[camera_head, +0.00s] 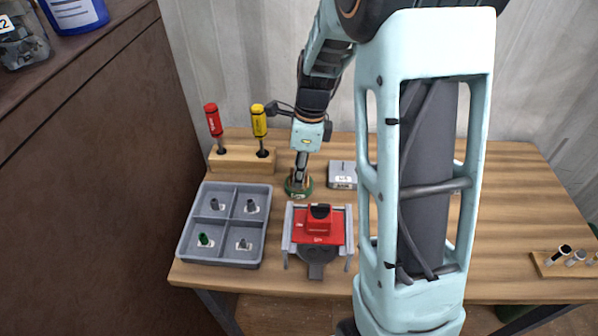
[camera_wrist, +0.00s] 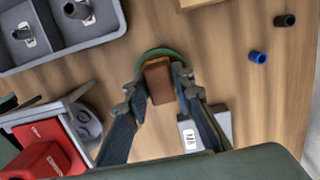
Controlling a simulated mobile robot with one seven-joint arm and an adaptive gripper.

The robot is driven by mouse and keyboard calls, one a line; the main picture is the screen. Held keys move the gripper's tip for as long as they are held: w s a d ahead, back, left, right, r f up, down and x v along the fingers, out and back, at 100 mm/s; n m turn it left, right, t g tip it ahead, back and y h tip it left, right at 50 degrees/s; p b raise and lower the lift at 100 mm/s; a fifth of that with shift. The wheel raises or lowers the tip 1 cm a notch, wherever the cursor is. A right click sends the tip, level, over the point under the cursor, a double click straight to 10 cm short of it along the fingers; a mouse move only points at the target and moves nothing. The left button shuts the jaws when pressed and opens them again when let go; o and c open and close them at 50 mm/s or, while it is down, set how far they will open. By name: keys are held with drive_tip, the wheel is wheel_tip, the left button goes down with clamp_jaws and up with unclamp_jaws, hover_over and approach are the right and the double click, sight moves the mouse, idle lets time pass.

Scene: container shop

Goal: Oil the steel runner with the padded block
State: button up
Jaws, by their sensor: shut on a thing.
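My gripper (camera_wrist: 163,88) is shut on a brown block (camera_wrist: 159,82), which I take to be the padded block. The block is at a round green dish (camera_wrist: 148,54); in the wrist view it covers much of the dish, and I cannot tell if they touch. In the head view my gripper (camera_head: 298,180) points down at the green dish (camera_head: 299,193), beside a grey block with a white label (camera_head: 342,176). I cannot identify the steel runner with certainty; grey rails (camera_head: 289,238) flank a red-topped fixture (camera_head: 318,228) in front of the dish.
A grey four-part tray (camera_head: 227,222) with small labelled pegs stands left of the fixture. Red (camera_head: 212,120) and yellow (camera_head: 259,121) screwdrivers stand in a wooden block (camera_head: 236,160) behind. Black (camera_wrist: 285,20) and blue (camera_wrist: 257,57) cylinders lie on the table. My arm hides the table's middle.

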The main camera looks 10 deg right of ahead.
drive_tip(key=shift+r+p, duration=3.05)
drive_tip(key=shift+r, duration=0.4)
drive_tip(key=shift+r, duration=0.4)
wheel_tip(320, 180, up, 7)
drive_tip(key=p, duration=0.4)
drive_tip(key=f+n, duration=0.2)
drive_tip(key=n, duration=0.2)
drive_tip(key=f+n+g+b, duration=0.1)
drive_tip(key=f+n, duration=0.1)
drive_tip(key=n, duration=0.2)
drive_tip(key=f+n+b, duration=0.1)
drive_tip(key=f+n, duration=0.2)
drive_tip(key=n, duration=0.1)
drive_tip(key=shift+s, duration=0.35)
wheel_tip(320, 180, down, 2)
drive_tip(key=n, duration=0.2)
drive_tip(key=n+b, duration=0.1)
drive_tip(key=n, duration=0.2)
drive_tip(key=shift+s+f+g+h, duration=0.15)
drive_tip(key=shift+g+h, duration=0.25)
drive_tip(key=n, duration=0.1)
drive_tip(key=f+n, duration=0.1)
drive_tip(key=n, duration=0.2)
drive_tip(key=shift+s+f+n+h, duration=0.1)
drive_tip(key=shift+f+n+h, duration=0.2)
drive_tip(key=shift+f, duration=0.05)
